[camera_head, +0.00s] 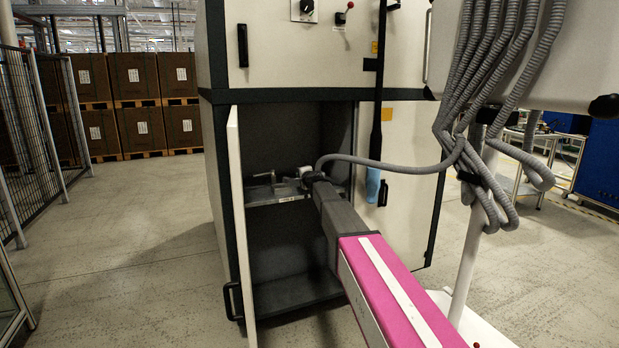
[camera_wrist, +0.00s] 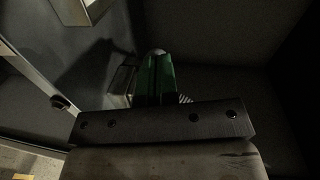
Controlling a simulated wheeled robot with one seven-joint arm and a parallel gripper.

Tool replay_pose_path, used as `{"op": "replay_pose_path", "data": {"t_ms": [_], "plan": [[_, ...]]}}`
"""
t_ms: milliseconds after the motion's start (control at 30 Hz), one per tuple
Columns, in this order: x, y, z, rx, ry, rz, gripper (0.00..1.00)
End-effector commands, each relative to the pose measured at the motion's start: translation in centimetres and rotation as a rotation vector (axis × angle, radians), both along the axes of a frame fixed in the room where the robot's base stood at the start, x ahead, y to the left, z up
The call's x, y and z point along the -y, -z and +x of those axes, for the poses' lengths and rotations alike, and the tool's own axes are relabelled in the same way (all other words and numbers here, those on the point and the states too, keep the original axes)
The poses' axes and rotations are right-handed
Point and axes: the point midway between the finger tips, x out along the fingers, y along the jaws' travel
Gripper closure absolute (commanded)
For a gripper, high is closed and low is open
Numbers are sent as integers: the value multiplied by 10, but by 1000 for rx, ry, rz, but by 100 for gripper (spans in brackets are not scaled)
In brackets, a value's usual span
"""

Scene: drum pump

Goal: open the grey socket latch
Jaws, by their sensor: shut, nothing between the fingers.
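My arm reaches into the open lower bay of the cabinet. In the wrist view, my gripper (camera_wrist: 157,60) is dim; its green-edged fingers look closed together, with nothing seen between them. In the head view the gripper end is mostly hidden by my own arm. A grey metal fitting with a small handle (camera_head: 264,177) stands on the shelf (camera_head: 278,195) left of my arm's end. I cannot tell for sure whether it is the socket latch. A pale, blurred metal part (camera_wrist: 122,78) lies just left of the fingers in the wrist view.
The cabinet door (camera_head: 240,220) stands open on the left, with a black handle (camera_head: 232,302). A grey hose (camera_head: 385,164) runs from near my arm's end to hanging hoses (camera_head: 490,80) on the right. The left floor is clear.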

Motion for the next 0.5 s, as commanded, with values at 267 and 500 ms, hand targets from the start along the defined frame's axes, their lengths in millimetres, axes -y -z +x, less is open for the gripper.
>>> {"op": "replay_pose_path", "data": {"t_ms": [267,500], "plan": [[-34,0,18,0,-1,0,100],[-55,0,33,0,-1,0,100]]}}
